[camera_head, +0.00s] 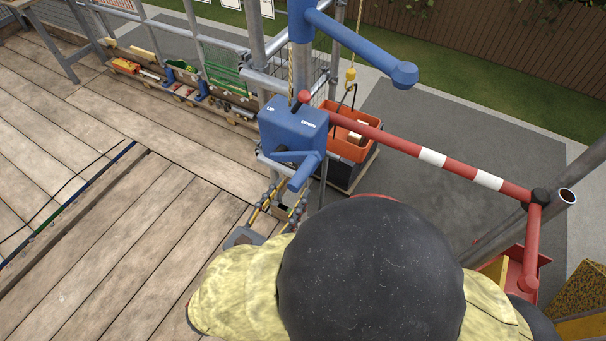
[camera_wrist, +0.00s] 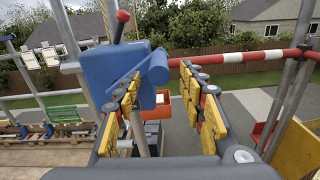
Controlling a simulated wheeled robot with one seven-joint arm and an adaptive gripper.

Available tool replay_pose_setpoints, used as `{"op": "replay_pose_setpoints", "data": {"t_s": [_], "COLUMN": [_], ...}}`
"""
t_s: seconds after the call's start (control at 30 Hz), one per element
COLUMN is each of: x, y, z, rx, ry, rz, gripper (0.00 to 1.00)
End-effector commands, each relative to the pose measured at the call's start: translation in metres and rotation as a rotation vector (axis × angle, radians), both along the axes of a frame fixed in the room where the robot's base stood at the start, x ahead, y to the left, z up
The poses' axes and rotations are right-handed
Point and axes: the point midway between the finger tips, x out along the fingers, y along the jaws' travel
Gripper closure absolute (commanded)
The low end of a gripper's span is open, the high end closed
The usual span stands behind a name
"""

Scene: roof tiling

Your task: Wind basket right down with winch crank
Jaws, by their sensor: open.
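The blue winch box (camera_head: 292,125) is marked UP and DOWN and has a red-knobbed lever (camera_head: 303,97) on top. Its blue crank handle (camera_head: 303,172) points toward me, low on the box. My gripper (camera_head: 283,198) is open just below the crank, partly hidden by my arm. The orange basket (camera_head: 340,117) hangs beneath a yellow hook (camera_head: 350,76) on a rope behind the winch, beside the deck.
A red-and-white guard rail (camera_head: 400,148) runs right of the winch to a grey post (camera_head: 565,196). A blue hoist arm (camera_head: 360,48) reaches overhead. Bins with tools (camera_head: 183,80) line the back deck edge. The plank deck (camera_head: 110,240) at left is mostly clear.

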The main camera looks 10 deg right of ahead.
Motion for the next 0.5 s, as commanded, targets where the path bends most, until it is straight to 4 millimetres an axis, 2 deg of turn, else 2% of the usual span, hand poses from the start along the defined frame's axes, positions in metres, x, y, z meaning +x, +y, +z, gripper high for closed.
{"op": "replay_pose_setpoints", "data": {"t_s": [0.3, 0.5], "x": [0.035, 0.048], "y": [-0.030, -0.039], "z": [-0.002, -0.001], "rx": [0.003, 0.002], "ry": [0.001, 0.003], "rz": [-0.006, -0.003], "gripper": [0.60, 0.60]}}
